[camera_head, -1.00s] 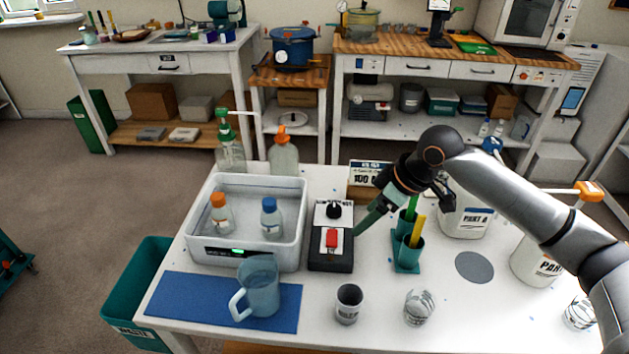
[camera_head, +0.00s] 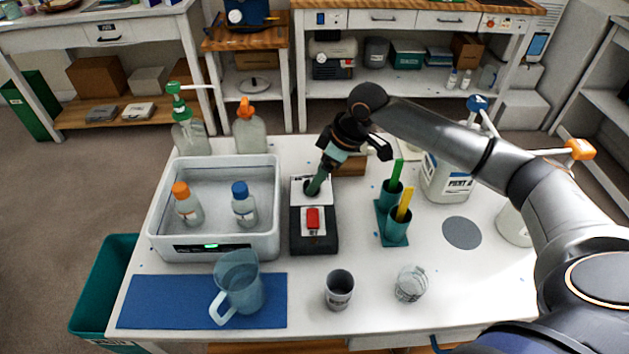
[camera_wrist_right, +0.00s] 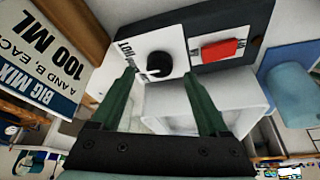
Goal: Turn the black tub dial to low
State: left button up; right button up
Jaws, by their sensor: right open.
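The black tub dial (camera_wrist_right: 160,64) is a round knob on a white plate at the end of the dark control box (camera_head: 325,243). The plate has black lettering that I cannot read fully. In the head view the dial is largely hidden behind my right gripper (camera_head: 314,188). In the wrist view my right gripper (camera_wrist_right: 159,76) is open, its two green fingers apart on either side of the dial. I cannot tell whether they touch it. A red switch (camera_head: 313,218) sits on the same box, nearer the front. My left gripper is not in view.
A white tub (camera_head: 160,235) with two bottles stands left of the box. A teal holder (camera_head: 397,227) with green and yellow sticks stands to the right. A jug (camera_head: 240,285), a grey cup (camera_head: 339,290) and a sign (camera_wrist_right: 45,55) are close by.

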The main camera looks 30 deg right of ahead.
jog(key=shift+x, duration=1.5)
grip_shut()
